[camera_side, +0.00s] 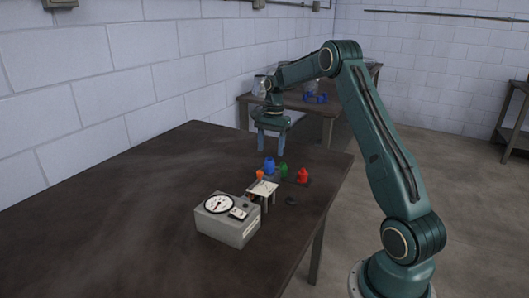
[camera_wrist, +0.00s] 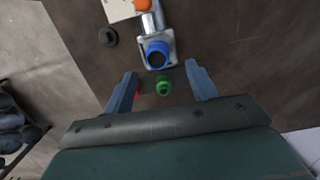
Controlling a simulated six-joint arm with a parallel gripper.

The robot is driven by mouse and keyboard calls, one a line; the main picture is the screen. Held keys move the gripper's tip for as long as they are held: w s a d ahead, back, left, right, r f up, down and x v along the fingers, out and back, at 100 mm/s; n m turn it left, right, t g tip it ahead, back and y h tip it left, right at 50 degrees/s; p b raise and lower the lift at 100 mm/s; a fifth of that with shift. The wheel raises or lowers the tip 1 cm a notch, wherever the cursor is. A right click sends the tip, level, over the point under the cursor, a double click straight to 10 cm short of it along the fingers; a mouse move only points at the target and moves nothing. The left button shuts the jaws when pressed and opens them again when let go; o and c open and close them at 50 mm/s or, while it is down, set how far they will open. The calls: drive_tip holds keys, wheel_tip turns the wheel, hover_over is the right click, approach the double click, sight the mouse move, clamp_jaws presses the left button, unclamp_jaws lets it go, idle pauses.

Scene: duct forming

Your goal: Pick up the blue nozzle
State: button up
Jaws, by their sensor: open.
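My gripper (camera_side: 271,149) points down above the nozzles, fingers apart and empty. In the wrist view the gripper (camera_wrist: 161,75) has a finger on each side of the green nozzle (camera_wrist: 164,86); the blue nozzle lies beyond the fingertips, toward the top of the picture. I see no contact.
The orange nozzle (camera_side: 260,174), the green nozzle (camera_side: 283,170) and the red nozzle (camera_side: 302,175) stand close to the blue one. The table's left is clear.

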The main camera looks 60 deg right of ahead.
sight(270, 158)
drive_tip(key=shift+f, duration=0.1)
drive_tip(key=shift+s+a+f, duration=0.1)
drive_tip(key=shift+a+f, duration=0.05)
drive_tip(key=shift+f, duration=0.7)
drive_tip(key=shift+a+f, duration=0.2)
drive_tip(key=shift+f, duration=0.6)
drive_tip(key=shift+s+a+f, duration=0.1)
drive_tip(key=shift+a+f, duration=0.05)
drive_tip(key=shift+f, duration=0.7)
drive_tip(key=c, duration=1)
drive_tip(key=shift+r, duration=0.15)
drive_tip(key=shift+c, duration=0.2)
drive_tip(key=shift+r, duration=4.95)
